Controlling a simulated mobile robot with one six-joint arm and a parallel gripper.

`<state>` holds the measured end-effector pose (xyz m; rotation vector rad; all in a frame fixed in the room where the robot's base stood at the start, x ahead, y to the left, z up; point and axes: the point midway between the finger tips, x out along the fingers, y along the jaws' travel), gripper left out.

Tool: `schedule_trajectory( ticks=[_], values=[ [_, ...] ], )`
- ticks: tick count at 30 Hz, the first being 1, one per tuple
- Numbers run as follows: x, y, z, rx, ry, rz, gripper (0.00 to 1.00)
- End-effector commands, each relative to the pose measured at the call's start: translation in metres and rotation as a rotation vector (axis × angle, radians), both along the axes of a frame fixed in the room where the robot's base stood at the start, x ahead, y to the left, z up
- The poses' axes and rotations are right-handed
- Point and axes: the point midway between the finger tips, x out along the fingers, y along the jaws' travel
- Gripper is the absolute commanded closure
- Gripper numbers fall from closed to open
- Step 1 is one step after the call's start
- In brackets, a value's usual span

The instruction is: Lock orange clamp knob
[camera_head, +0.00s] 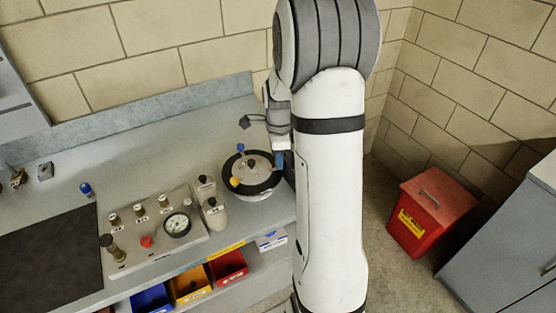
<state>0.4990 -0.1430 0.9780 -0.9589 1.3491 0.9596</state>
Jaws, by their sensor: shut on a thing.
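The orange clamp knob (235,183) stands at the front left of the lid of a round vessel (254,192) with a black rim. A blue knob (240,147) is at the back of the lid and a black knob (250,164) is near its middle. My gripper (281,160) points down at the vessel's right rim, apart from the orange knob. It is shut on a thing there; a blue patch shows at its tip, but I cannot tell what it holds. My arm hides the vessel's right edge.
A panel with a gauge (177,225), valves and a red knob (146,241) lies left of the vessel. Two small grey bottles (214,213) stand close by. Coloured bins (190,283) sit under the bench edge. A red bin (432,210) stands on the floor at right.

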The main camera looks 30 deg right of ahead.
Motion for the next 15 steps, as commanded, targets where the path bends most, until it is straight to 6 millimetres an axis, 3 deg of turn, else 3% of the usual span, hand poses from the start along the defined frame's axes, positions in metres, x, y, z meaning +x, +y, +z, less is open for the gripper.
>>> schedule_trajectory(
  ticks=[15],
  values=[
    [0.0007, -0.0004, 0.0005, -0.001, -0.003, -0.316, 1.0]
  ],
)
